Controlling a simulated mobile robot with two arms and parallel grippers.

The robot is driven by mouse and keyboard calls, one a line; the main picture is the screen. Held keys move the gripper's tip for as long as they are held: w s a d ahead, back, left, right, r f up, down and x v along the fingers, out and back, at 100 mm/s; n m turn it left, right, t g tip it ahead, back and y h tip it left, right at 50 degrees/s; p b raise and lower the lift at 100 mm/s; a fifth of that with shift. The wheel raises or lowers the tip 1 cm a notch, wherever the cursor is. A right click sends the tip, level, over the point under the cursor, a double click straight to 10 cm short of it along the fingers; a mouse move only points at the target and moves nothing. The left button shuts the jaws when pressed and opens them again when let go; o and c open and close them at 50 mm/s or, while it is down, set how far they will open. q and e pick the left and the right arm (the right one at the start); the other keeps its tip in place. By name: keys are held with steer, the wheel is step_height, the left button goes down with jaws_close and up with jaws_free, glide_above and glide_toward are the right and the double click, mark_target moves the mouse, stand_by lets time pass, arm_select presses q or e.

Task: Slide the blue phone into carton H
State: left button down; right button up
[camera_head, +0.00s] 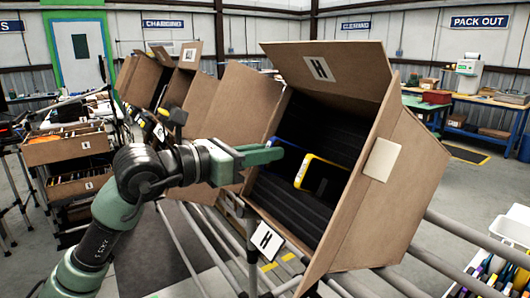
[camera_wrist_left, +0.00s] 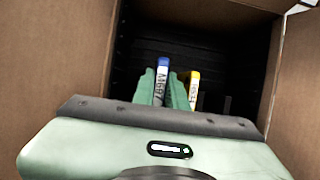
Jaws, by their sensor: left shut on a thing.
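Carton H (camera_head: 400,205) is a brown cardboard box tilted on a rail rack, its open mouth facing me and a dark slotted insert inside. My left gripper (camera_head: 268,156) reaches in from the left, its green fingers at the mouth. It is shut on the blue phone (camera_head: 290,147), which is partly hidden by the fingers. In the left wrist view the blue phone (camera_wrist_left: 161,82) stands edge-on between the fingertips (camera_wrist_left: 161,92), against the dark interior. How deep it sits in a slot I cannot tell. My right gripper is not in view.
A yellow-edged phone (camera_head: 318,174) stands in the carton right of the blue one, and in the wrist view it (camera_wrist_left: 194,88) is close beside the right finger. The carton's open flaps (camera_head: 330,68) stick out above and left. More cartons (camera_head: 150,80) stand behind at left.

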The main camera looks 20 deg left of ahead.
arm_select(q)
steer(key=shift+w+d+f, duration=0.15)
steer(key=shift+w+d, duration=0.1)
steer(key=shift+w, duration=0.05)
stand_by(0.5)
stand_by(0.6)
steer(key=c, duration=1.3)
jaws_free()
steer(key=shift+c, duration=0.2)
steer(key=s+a+r+b, duration=0.1)
steer(key=s+a+r, duration=0.3)
steer(key=s+a, duration=0.1)
steer(key=shift+s, duration=0.7)
steer(key=shift+r, duration=0.1)
